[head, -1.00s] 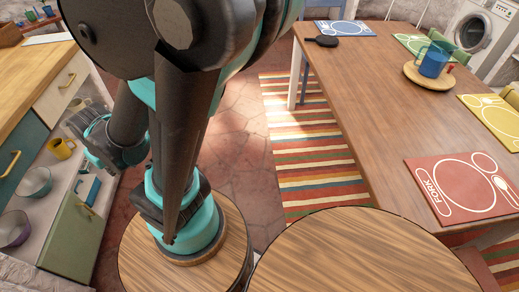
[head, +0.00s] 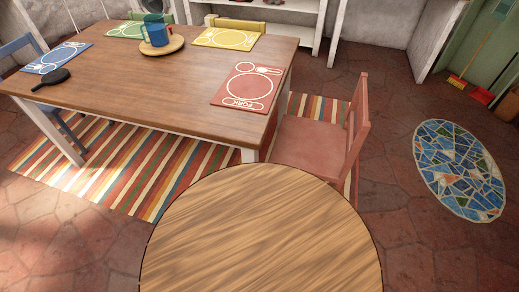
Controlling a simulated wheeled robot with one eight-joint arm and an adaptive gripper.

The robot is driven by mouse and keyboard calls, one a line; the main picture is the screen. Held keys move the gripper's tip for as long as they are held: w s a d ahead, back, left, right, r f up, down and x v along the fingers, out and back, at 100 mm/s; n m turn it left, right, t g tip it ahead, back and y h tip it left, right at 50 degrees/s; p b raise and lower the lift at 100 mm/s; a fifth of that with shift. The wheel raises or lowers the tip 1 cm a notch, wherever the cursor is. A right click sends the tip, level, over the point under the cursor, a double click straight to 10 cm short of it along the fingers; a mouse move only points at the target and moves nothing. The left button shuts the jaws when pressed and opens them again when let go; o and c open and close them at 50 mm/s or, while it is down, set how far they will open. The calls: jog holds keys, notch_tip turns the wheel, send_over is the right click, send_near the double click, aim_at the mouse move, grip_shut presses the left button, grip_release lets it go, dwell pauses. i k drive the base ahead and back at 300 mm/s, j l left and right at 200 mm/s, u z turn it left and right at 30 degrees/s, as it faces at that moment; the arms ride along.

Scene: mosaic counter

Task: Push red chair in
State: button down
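A red chair (head: 306,149) stands at the right end of the wooden dining table (head: 150,77). Its seat faces the table, and the front of the seat is close to the table's near right corner. Its backrest (head: 357,128) stands on the right, away from the table edge. The chair's lower near part is hidden behind my round wooden top. My gripper is not in view, so its state and its place relative to the chair do not show.
A red placemat (head: 247,88) lies at the chair's end of the table. A striped rug (head: 110,158) lies under the table. Open tiled floor (head: 395,212) lies right of the chair, with an oval mosaic (head: 459,170) farther right. A blue chair (head: 22,47) stands at left.

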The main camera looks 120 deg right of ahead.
aim_at(318, 148)
jog(key=z, duration=4.1)
jog(key=i+l+z, duration=0.15)
jog(key=z, duration=0.3)
jog(key=i+z, duration=0.3)
jog(key=z, duration=0.2)
jog(key=k+l+u, duration=0.15)
jog(key=l, duration=0.25)
jog(key=k+l+u, duration=0.15)
jog(key=l, duration=0.25)
jog(key=l+u, duration=0.25)
jog(key=l, duration=0.3)
jog(key=l+u, duration=0.25)
jog(key=l, duration=0.35)
jog(key=k+l+u, duration=0.25)
jog(key=l, duration=0.25)
jog(key=i+j, duration=0.2)
jog(key=j, duration=0.15)
